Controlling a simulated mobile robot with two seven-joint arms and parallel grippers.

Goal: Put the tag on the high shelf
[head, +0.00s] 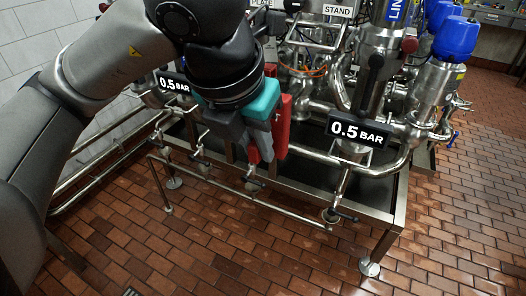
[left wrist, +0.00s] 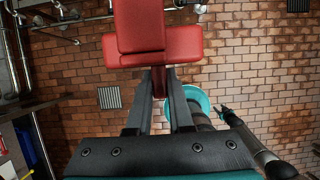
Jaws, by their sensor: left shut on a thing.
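A red tag (head: 281,127) with a broad plate hangs in my left gripper (head: 247,140) in the head view. The gripper's grey fingers are shut on it, in front of the pipework. In the left wrist view, the red tag (left wrist: 150,45) fills the top middle, held between the tips of the left gripper (left wrist: 160,75). Its back side and any writing are hidden. I cannot make out a high shelf for certain in either view.
A steel pipe frame with valves stands under and beyond the gripper. Two "0.5 BAR" signs, left (head: 174,85) and right (head: 357,133), hang on it. A blue-topped valve (head: 456,38) stands at right. The brick floor (head: 440,235) is clear at front right.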

